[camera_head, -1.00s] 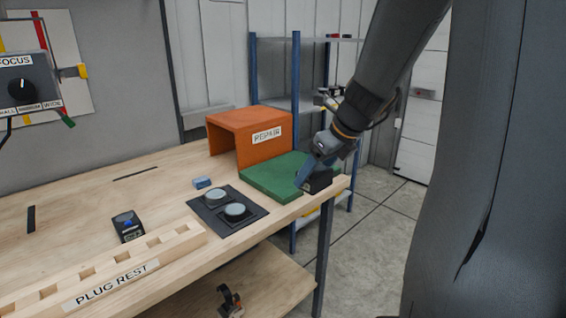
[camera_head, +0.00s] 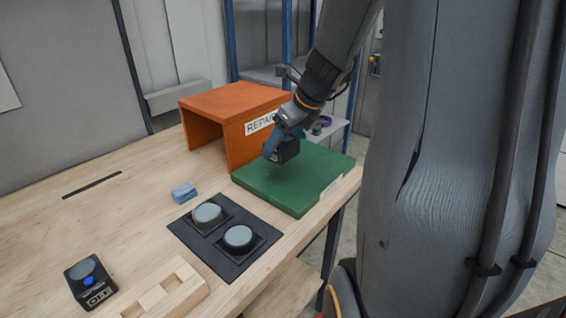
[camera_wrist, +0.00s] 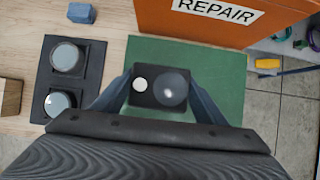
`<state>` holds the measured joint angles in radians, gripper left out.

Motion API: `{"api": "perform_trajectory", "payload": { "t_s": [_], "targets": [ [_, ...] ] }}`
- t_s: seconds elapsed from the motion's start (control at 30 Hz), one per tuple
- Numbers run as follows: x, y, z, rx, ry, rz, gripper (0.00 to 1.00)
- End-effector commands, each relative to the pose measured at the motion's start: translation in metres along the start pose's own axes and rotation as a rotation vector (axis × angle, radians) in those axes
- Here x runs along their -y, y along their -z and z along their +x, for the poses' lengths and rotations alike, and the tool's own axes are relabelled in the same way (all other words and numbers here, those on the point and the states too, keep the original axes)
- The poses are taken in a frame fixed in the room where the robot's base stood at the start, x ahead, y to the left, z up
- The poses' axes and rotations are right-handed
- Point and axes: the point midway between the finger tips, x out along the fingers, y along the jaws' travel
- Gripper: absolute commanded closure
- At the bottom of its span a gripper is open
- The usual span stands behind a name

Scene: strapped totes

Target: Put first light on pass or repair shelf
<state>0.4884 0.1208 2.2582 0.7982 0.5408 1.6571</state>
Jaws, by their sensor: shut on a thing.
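My gripper (camera_wrist: 158,92) is shut on a small black light (camera_wrist: 145,100), with one blue-grey finger on each side of it. In the wrist view the light shows a round grey lens and a smaller white disc. In the head view the light (camera_head: 286,150) is over the green pad (camera_head: 300,185), beside the orange repair shelf (camera_head: 228,105); whether it touches the pad is unclear. The repair shelf is an open-fronted box with a REPAIR label (camera_wrist: 219,9). The pad has a white label on its front edge, too small to read.
A black mat with two round grey lenses (camera_head: 231,265) lies left of the pad. A blue block (camera_head: 184,193) and a black device with a blue knob (camera_head: 89,281) sit on the wooden bench (camera_head: 110,225). A notched wooden rest (camera_head: 172,290) is at the front edge.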

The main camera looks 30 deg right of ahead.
Motion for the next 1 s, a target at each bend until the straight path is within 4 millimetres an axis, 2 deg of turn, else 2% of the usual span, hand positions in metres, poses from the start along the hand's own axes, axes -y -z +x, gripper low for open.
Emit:
{"api": "perform_trajectory", "payload": {
  "t_s": [0.1,0.27,0.5,0.97,1.0],
  "targets": [
    [0.000,0.010,0.018,-0.001,0.000,0.002,0.70],
    [0.000,0.015,0.028,0.000,0.001,-0.001,0.70],
    [0.000,0.030,0.055,0.000,0.000,-0.001,0.70],
    [0.000,0.034,0.061,0.000,0.001,-0.003,0.70],
    [-0.001,0.034,0.061,0.000,0.000,-0.003,0.30]
  ]
}}
